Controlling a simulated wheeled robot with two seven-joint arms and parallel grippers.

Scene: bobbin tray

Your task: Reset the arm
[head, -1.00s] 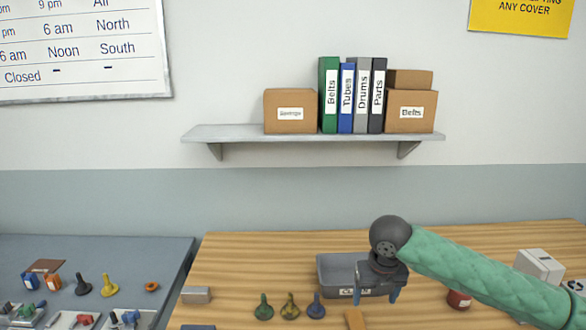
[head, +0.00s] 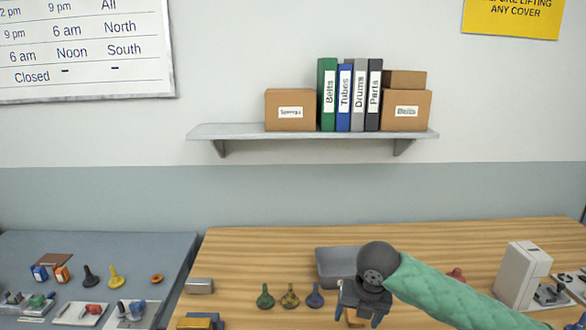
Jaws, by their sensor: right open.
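My right gripper (head: 359,318) hangs jaws-down over the wooden table (head: 225,260), its arm coming in from the right. Its two fingers are apart, and I see nothing held between them. It hides the front right part of a grey tray (head: 330,253). A green bobbin-like piece (head: 265,298), an olive one (head: 290,297) and a blue one (head: 315,297) stand in a row left of the gripper, apart from it. A small orange-brown piece (head: 354,322) shows low between the fingers; I cannot tell its distance below them. My left gripper is out of view.
A white box-like device (head: 523,275) stands at the right, with a red item (head: 456,275) partly behind my arm. A grey table (head: 130,243) at left carries several small coloured parts. A wall shelf (head: 300,134) holds boxes and binders. The table's back left is clear.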

